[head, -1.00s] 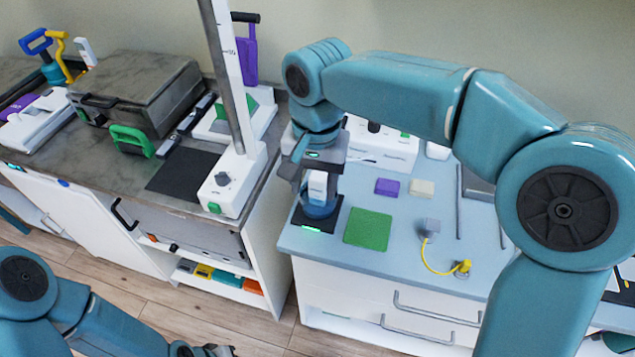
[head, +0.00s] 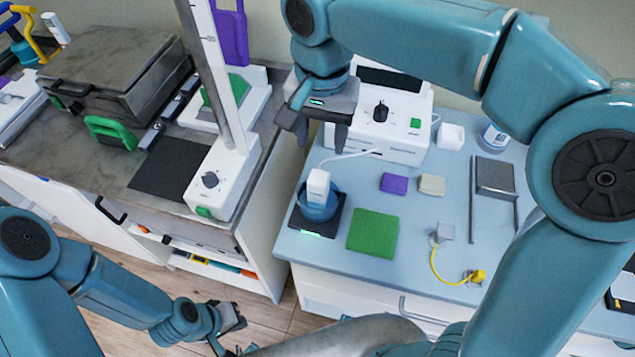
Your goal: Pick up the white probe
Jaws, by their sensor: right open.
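The white probe (head: 318,187) stands upright in a blue round holder (head: 318,209) on a black square base at the left end of the light blue counter. A white cable runs from near its top toward the white device behind. My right gripper (head: 315,132) is open and empty, above and behind the probe, apart from it, with its fingers pointing down. My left gripper (head: 232,332) is low over the floor at the bottom, away from the counter; its jaws are too small to judge.
A white device with a black knob (head: 380,110) stands behind the probe. A green pad (head: 372,233), a purple block (head: 394,183) and a cream block (head: 432,185) lie to the right. A metal pole (head: 215,75) rises from the grey counter at left.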

